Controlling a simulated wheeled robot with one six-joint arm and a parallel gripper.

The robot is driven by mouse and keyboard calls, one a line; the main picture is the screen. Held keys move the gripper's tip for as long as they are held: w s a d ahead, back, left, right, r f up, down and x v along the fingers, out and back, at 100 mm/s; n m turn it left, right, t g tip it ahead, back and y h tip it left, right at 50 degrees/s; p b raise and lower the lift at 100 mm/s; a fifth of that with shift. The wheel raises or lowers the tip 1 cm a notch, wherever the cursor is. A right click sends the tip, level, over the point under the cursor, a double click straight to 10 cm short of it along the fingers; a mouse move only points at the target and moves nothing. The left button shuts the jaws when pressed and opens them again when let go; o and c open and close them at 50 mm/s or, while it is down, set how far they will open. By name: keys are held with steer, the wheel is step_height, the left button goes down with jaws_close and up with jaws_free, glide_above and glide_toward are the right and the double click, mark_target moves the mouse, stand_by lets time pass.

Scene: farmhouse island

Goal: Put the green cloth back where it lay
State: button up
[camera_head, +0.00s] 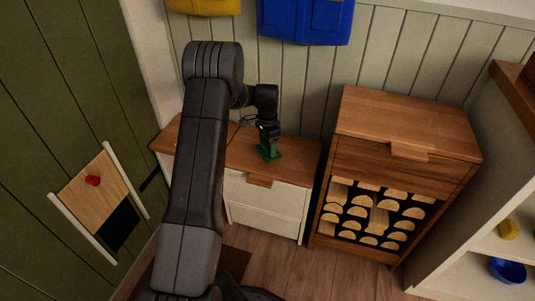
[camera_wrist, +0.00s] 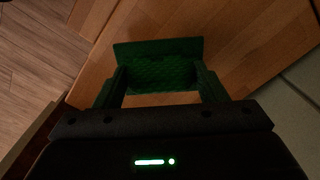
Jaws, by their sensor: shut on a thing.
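The green cloth (camera_head: 268,152) is at the wooden top of the low white cabinet (camera_head: 227,153), near the top's middle. My gripper (camera_head: 267,139) points down over that top and is shut on the cloth. In the wrist view the cloth (camera_wrist: 158,50) spans the space between the two fingers of my gripper (camera_wrist: 160,78), with a flat edge spreading beyond them over the wood. I cannot tell whether the cloth's lower edge rests on the wood or hangs just above it.
A taller wooden cabinet (camera_head: 405,122) stands close on the right. Blue (camera_head: 305,20) and yellow (camera_head: 203,6) things hang on the wall behind. A shelf with a blue bowl (camera_head: 508,270) is far right. A green wall with a wooden panel (camera_head: 95,190) is left. The cabinet top around the cloth looks clear.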

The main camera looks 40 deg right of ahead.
mark_target(267, 151)
steer(key=shift+f+b, duration=0.35)
steer(key=shift+f, duration=1.35)
steer(key=shift+f, duration=0.15)
steer(key=o, duration=0.9)
step_height(267, 151, up, 12)
steer(key=p, duration=0.2)
steer(key=shift+p, duration=0.3)
